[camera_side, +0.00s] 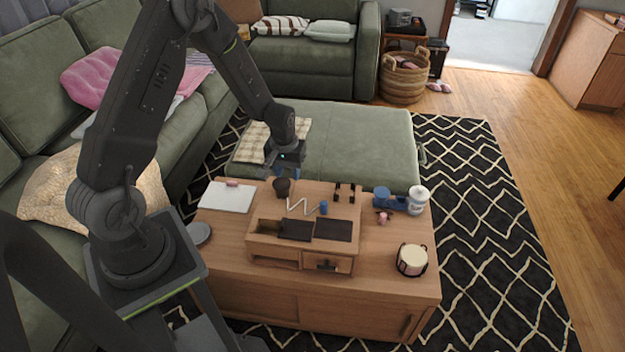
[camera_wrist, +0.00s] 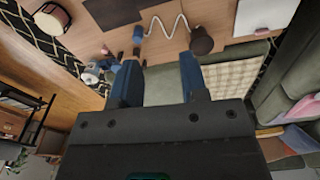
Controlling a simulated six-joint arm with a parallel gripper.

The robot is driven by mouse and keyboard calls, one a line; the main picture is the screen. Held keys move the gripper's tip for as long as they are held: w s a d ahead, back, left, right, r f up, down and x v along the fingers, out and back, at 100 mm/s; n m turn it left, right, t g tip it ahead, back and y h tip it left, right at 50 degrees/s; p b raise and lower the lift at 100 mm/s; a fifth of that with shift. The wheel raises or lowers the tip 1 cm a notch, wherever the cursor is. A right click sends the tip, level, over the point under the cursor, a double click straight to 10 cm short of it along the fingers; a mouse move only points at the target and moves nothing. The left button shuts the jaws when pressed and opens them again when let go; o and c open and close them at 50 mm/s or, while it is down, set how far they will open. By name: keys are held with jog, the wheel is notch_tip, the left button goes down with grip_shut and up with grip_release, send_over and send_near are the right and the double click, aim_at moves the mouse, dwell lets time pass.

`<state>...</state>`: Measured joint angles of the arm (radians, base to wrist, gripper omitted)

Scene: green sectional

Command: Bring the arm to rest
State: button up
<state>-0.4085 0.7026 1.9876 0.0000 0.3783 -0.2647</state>
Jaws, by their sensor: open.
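My gripper (camera_side: 282,172) hangs above the far edge of the wooden coffee table (camera_side: 220,262), at the near side of the green ottoman (camera_side: 365,142). In the wrist view its two blue fingers (camera_wrist: 157,80) are spread apart with nothing between them. The gripper is open and empty. A dark round object (camera_side: 282,188) stands on the table just below it in the side view. My arm reaches from its base at the left over to the table.
On the table are a wooden organizer (camera_side: 262,243), a zigzag white piece (camera_side: 300,206), a small blue cylinder (camera_side: 323,208), a white board (camera_side: 228,197), a blue item (camera_side: 385,198), a white jar (camera_side: 418,200) and a round drum-like container (camera_side: 411,260). A green sofa (camera_side: 40,75) stands left.

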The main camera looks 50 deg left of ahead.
jog(key=s+d+r+m+t, duration=0.15)
jog(key=d+r, duration=0.25)
jog(key=r, duration=0.5)
jog(key=s+d+r+m+t, duration=0.15)
jog(key=d+r, duration=0.35)
jog(key=r, duration=0.5)
jog(key=s+d+r+m, duration=0.1)
jog(key=s+d+r, duration=0.1)
jog(key=s, duration=0.3)
jog(key=s+d+r+m+t, duration=0.1)
jog(key=s+d+r+m, duration=0.1)
jog(key=s+r, duration=0.3)
jog(key=s+d+r+m, duration=0.1)
jog(key=s+d+r, duration=0.2)
jog(key=s, duration=0.3)
jog(key=shift+d+r+m+t, duration=0.15)
jog(key=shift+d+m+t, duration=0.15)
jog(key=shift+m+t, duration=0.1)
